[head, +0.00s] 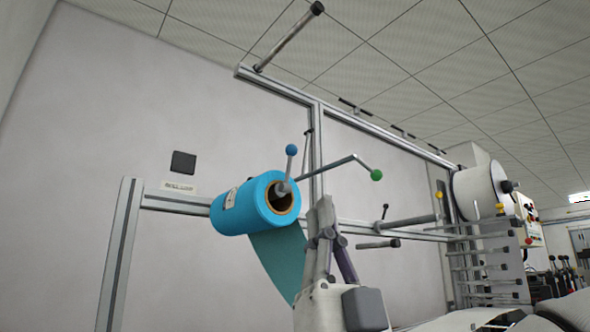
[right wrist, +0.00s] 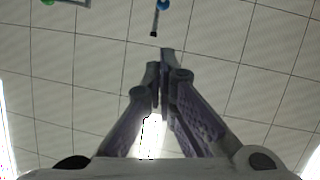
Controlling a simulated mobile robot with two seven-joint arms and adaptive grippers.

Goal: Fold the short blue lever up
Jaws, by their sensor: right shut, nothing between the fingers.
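The short lever with the blue ball (head: 291,150) stands nearly upright in the head view, its ball above the hub at the end of the blue roll (head: 236,208). In the right wrist view the blue ball (right wrist: 163,4) shows at the top edge, with a dark-ended rod below it. My right gripper (head: 325,205) is shut and empty, below and to the right of the lever in the head view, apart from it. Its fingertips (right wrist: 166,54) meet in the right wrist view, with a gap to the rod. My left gripper is out of view.
A longer cranked handle with a green ball (head: 376,175) reaches right from near the roll. A metal frame post (head: 316,140) stands behind my gripper. A white roll (head: 475,192) and several rods are farther right.

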